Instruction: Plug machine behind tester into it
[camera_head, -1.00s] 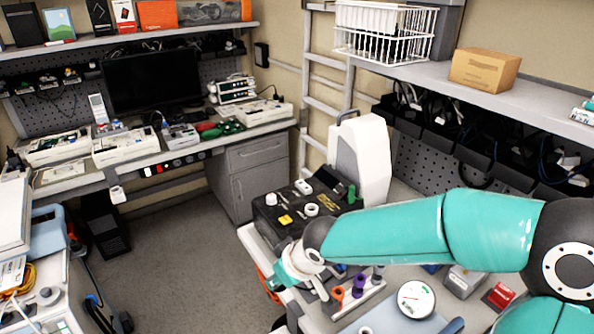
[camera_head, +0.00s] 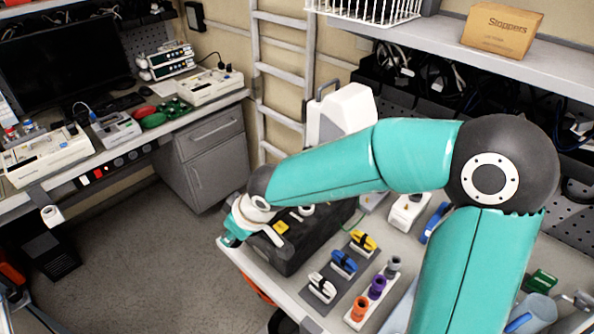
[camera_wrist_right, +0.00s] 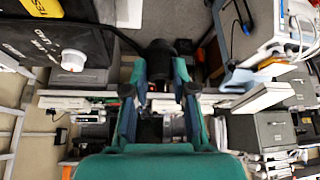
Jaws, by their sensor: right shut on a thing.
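My right gripper (camera_head: 234,237) is beside the tester's left end, out past the bench edge. In the right wrist view my gripper (camera_wrist_right: 159,82) is shut on a black plug (camera_wrist_right: 158,52), whose dark cable runs off to the left. The tester (camera_wrist_right: 62,38) fills the upper left there, with a white knob. The tester's socket cannot be made out. My left gripper is not in view.
A grey mat (camera_head: 322,301) with several coloured clips and a white rack (camera_head: 353,319) of coloured connectors lie in front of the tester. A ladder (camera_head: 282,75) stands behind. Open floor (camera_head: 140,240) lies left of the bench.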

